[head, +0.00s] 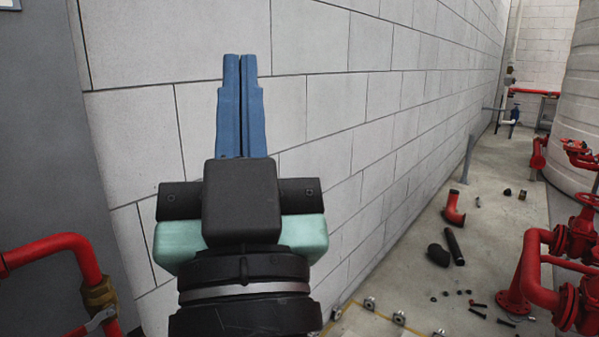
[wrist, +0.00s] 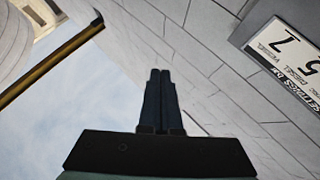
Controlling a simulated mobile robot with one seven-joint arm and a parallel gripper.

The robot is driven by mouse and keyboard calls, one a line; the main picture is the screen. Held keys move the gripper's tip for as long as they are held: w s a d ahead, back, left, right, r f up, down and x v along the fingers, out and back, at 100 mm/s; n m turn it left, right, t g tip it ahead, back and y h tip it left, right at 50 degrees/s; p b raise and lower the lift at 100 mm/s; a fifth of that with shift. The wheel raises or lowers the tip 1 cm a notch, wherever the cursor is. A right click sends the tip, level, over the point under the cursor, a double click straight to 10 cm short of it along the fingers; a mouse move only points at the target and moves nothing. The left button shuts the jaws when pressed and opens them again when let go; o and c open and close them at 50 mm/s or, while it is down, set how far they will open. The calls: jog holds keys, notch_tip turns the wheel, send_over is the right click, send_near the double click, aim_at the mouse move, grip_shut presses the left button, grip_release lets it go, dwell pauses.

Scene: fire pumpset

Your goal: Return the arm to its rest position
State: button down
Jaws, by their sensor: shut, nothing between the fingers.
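My gripper (head: 240,62) is raised in the middle left of the head view. Its two blue fingers point up and lie together, shut, with nothing between them. The black and pale green gripper body sits below the fingers. Behind it is the white block wall (head: 310,40); I cannot tell the gap between them. In the wrist view my gripper (wrist: 160,72) also shows shut and empty, with the wall on the right and sky on the left.
Red pipes with valves (head: 575,245) stand at the right. A red pipe (head: 60,243) bends at the lower left.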

jog(key=s+d+r+h+p, duration=0.1)
jog(key=d+r+h+p, duration=0.1)
jog(key=r+p, duration=0.6)
jog(key=s+d+r+m+t+h+p, duration=0.1)
jog(key=s+d+r+h+p, duration=0.1)
jog(key=r+p, duration=0.6)
notch_tip(320, 180, up, 5)
jog(key=shift+d+f+t, duration=0.2)
jog(key=shift+t, duration=0.1)
jog(key=shift+s+a, duration=0.1)
